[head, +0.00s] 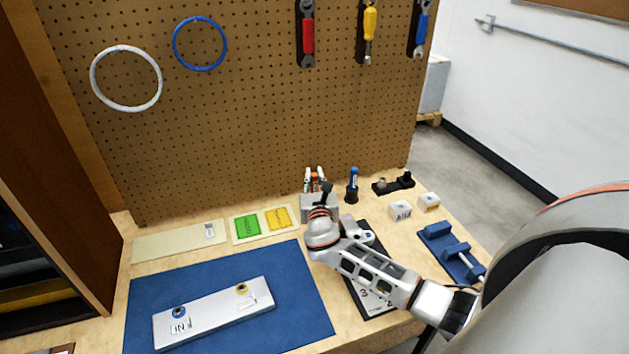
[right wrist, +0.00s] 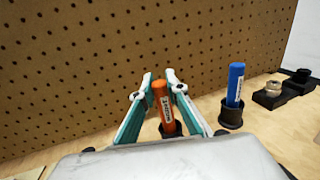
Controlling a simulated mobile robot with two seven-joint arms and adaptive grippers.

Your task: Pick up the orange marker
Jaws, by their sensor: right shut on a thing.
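The orange marker (right wrist: 164,103) stands upright in a dark round holder (right wrist: 168,129) in the right wrist view. My right gripper (right wrist: 160,82) is shut on it, with a fingertip on each side of its upper part. In the head view my right gripper (head: 315,174) is at the back of the table near the pegboard, and a bit of orange shows between its fingers. The marker's lower end is hidden in the holder. My left gripper is in neither view.
A blue marker (head: 354,178) stands in its own dark holder just right of the gripper. A blue mat (head: 221,314) with a silver panel (head: 214,311) lies front left. The pegboard (head: 240,130) rises close behind.

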